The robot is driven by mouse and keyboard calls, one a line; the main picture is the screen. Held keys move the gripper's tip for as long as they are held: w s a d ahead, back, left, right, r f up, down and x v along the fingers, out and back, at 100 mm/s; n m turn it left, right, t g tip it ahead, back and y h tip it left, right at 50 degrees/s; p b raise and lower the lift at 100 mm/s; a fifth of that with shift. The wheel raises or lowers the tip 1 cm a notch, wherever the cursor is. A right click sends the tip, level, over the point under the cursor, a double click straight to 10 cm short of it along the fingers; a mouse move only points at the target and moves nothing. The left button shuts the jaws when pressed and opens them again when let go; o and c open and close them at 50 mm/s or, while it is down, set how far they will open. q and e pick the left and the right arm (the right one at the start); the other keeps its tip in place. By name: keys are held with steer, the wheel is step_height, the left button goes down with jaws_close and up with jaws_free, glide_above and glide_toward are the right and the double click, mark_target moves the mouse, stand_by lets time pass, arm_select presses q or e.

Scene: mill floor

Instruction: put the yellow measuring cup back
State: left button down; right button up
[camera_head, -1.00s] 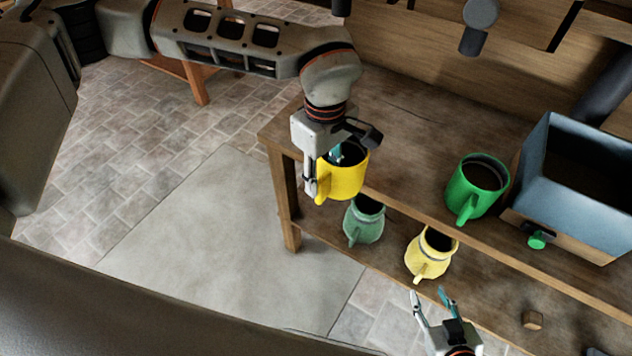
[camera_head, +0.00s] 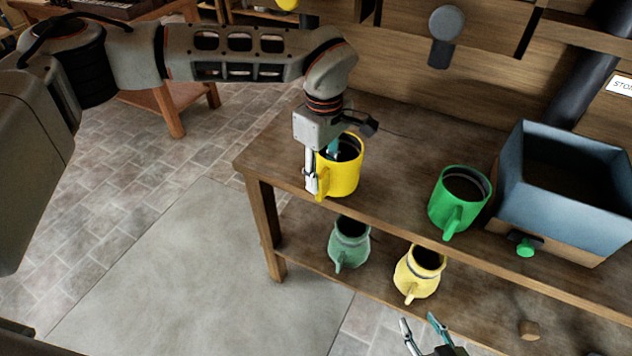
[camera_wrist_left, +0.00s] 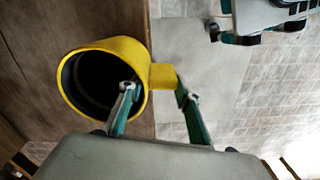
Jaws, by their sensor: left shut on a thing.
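The yellow measuring cup (camera_head: 346,179) is upright at the left end of the workbench top (camera_head: 400,130), just behind its front edge. It also shows from above in the left wrist view (camera_wrist_left: 122,48). My left gripper (camera_head: 322,172) is shut on its handle side, with one finger inside the rim and the other outside by the handle. I cannot tell whether the cup's bottom touches the bench. My right gripper (camera_head: 420,320) is open and empty, low in front of the bench.
A green cup (camera_head: 452,208) stands on the bench top, right of the yellow one. A blue bin (camera_head: 520,205) with a green knob (camera_head: 525,248) stands further right. A green jug (camera_head: 347,250) and a pale yellow jug (camera_head: 410,278) stand on the lower shelf.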

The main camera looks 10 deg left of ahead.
arm_select(q)
steer(key=w, duration=0.1)
steer(key=w+b, duration=0.1)
steer(key=w+d+b, duration=0.1)
steer(key=shift+f, duration=1)
steer(key=c, duration=1.4)
jaws_free()
steer(key=shift+o, duration=0.2)
steer(key=shift+r, duration=0.1)
